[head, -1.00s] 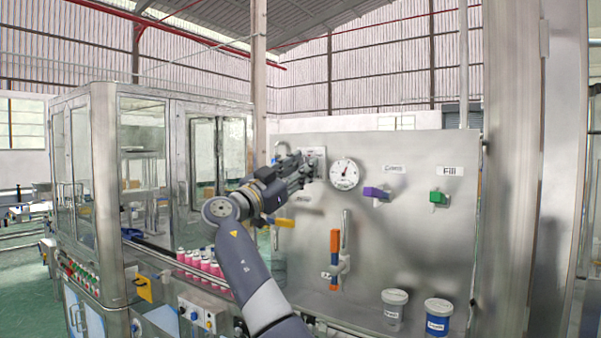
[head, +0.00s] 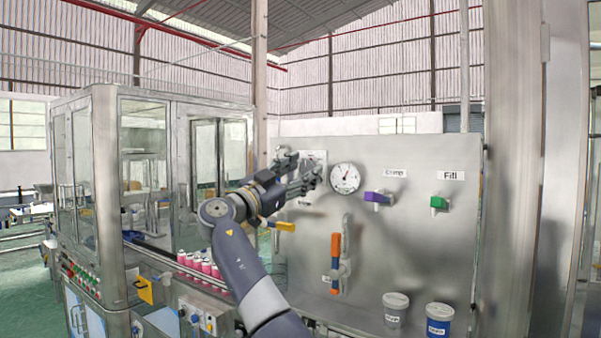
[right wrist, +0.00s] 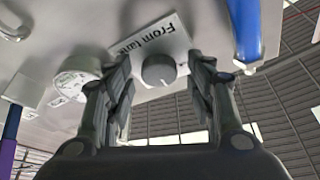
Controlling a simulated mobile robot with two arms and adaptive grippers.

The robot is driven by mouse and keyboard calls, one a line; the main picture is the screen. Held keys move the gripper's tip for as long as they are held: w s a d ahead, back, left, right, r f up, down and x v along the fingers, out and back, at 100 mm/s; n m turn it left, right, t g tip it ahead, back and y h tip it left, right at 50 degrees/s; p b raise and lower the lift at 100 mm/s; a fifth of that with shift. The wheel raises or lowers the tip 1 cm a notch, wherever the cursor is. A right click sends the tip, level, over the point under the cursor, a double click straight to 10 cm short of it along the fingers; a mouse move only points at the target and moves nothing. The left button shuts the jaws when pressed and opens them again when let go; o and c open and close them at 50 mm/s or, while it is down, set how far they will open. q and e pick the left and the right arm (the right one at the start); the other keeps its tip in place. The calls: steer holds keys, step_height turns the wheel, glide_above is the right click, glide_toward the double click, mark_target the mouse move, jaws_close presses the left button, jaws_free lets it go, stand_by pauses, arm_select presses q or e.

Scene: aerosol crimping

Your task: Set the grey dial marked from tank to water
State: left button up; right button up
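The grey dial (right wrist: 158,70) is on a pale plate (right wrist: 150,45) lettered "From tank" in the right wrist view. A small light mark shows on the dial's side away from this lettering. My right gripper (right wrist: 160,75) is open, with one finger on each side of the dial and gaps between. I cannot tell how deep the fingertips reach around it. In the head view my right gripper (head: 302,168) is in front of the panel plate and hides the dial. Any "water" lettering cannot be read. My left gripper is not in view.
A round gauge (head: 344,178) sits right beside the gripper on the steel panel (head: 400,250). Purple (head: 376,197), green (head: 438,203), yellow (head: 283,226) and orange (head: 335,245) handles stick out of it. A blue handle (right wrist: 246,30) is close to one finger in the wrist view.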

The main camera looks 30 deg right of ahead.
steer(key=v, duration=1.2)
stand_by(0.6)
